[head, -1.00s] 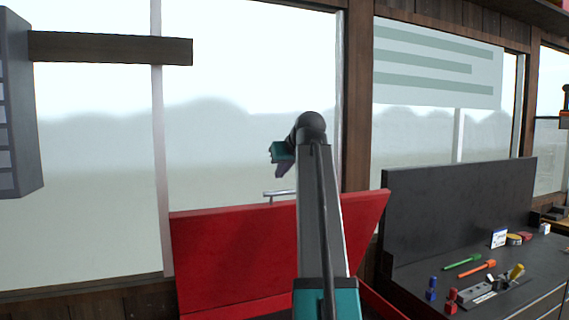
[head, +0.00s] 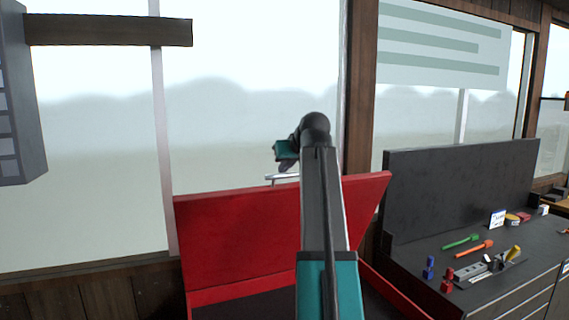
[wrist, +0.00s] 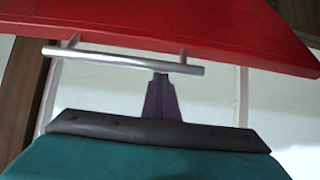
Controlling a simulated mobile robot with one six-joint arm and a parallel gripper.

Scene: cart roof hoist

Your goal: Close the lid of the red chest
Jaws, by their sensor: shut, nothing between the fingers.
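The red chest's lid (head: 240,240) stands raised, leaning back, in the head view. Its silver bar handle (head: 275,180) sits at the lid's top edge. The open chest body (head: 395,300) is partly visible below, mostly hidden by my arm. My gripper (head: 287,168) is at the handle, its fingers partly hidden in the head view. In the wrist view, the shut, empty fingers (wrist: 161,92) reach up to the handle (wrist: 120,60), right of its middle, with the red lid (wrist: 180,25) beyond. I cannot tell whether they touch the handle.
A dark workbench (head: 420,255) with a tall back panel stands right of the chest, bearing several small tools. A wooden beam (head: 108,31) and a grey cabinet (head: 15,100) are at upper left. Large windows are behind the chest.

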